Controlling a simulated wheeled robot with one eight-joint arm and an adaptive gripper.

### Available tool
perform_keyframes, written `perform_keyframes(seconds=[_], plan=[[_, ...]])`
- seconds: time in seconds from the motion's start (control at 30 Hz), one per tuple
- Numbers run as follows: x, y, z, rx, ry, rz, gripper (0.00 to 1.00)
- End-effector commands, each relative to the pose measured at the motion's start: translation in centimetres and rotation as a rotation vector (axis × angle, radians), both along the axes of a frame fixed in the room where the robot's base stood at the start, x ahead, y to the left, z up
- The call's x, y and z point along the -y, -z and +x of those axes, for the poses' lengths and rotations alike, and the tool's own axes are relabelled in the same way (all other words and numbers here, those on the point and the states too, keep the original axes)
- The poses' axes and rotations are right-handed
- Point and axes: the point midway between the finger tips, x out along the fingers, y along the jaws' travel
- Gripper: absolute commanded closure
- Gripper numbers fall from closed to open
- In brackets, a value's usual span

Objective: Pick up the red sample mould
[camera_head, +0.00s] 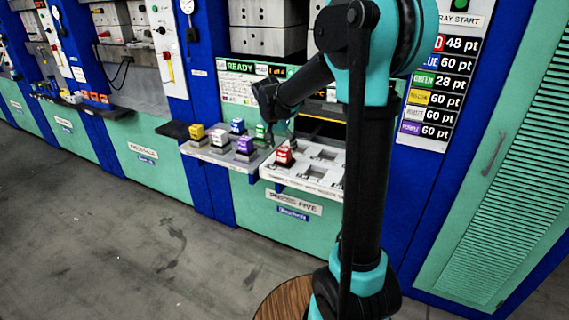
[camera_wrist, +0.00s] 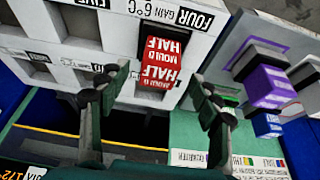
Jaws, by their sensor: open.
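The red sample mould (camera_head: 284,155) sits at the left end of the pale slotted tray (camera_head: 322,187). In the wrist view the red mould (camera_wrist: 163,62) shows its "MOULD HALF" lettering upside down, beside the tray label "FOUR". My gripper (camera_head: 284,138) is just above and behind the mould in the head view. In the wrist view my gripper (camera_wrist: 161,84) is open, with one finger either side of the view's middle. The mould appears in the gap beyond the fingertips, and I see no contact. The mould's lower part is hidden in the tray.
A grey shelf left of the tray holds yellow (camera_head: 197,132), blue (camera_head: 238,126), green (camera_head: 261,131) and purple (camera_head: 245,145) moulds. The purple mould (camera_wrist: 268,85) is near my right finger in the wrist view. The press front (camera_head: 275,220) lies below; other tray slots are empty.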

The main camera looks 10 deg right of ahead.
Motion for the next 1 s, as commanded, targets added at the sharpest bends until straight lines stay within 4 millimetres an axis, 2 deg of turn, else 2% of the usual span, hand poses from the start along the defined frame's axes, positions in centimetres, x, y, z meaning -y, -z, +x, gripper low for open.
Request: perform_keyframes(seconds=[0.1, 0.23, 0.53, 1.0], plan=[[0.7, 1.7, 0.7, 0.000, 0.001, 0.000, 0.36], [1.0, 3.0, 1.1, 0.000, 0.001, 0.000, 0.36], [1.0, 3.3, 1.2, 0.000, 0.000, 0.000, 0.36], [1.0, 3.3, 1.2, 0.000, 0.000, 0.000, 0.95]])
